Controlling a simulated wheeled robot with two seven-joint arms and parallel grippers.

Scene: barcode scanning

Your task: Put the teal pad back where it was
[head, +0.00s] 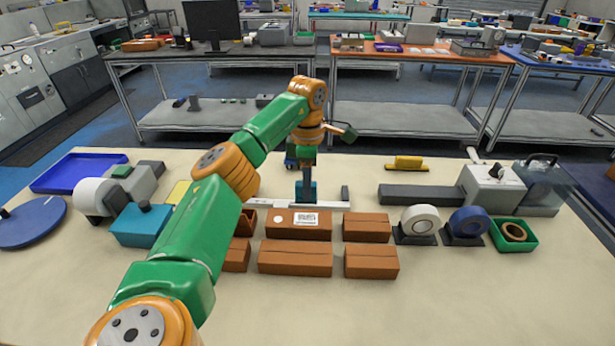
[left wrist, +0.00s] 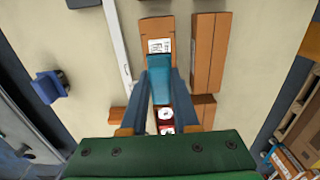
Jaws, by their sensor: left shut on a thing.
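The teal pad (head: 306,191) is a small teal block, held upright between the fingers of my left gripper (head: 306,178) near the middle of the table. In the left wrist view the teal pad (left wrist: 160,75) sits between the two dark blue fingertips of my left gripper (left wrist: 160,88), which is shut on it. Behind or over the brown box with a white barcode label (head: 306,222) is where it hangs in the head view; the wrist view shows the labelled box (left wrist: 157,28) just beyond the pad. I cannot tell whether they touch. My right gripper is not in view.
Several brown boxes (head: 295,257) stand in two rows, one open. A white strip (head: 270,204) lies behind them. A blue box with a dark knob (head: 141,226) is left; tape rolls (head: 420,219) and a dark bar (head: 415,195) are right. The table front is clear.

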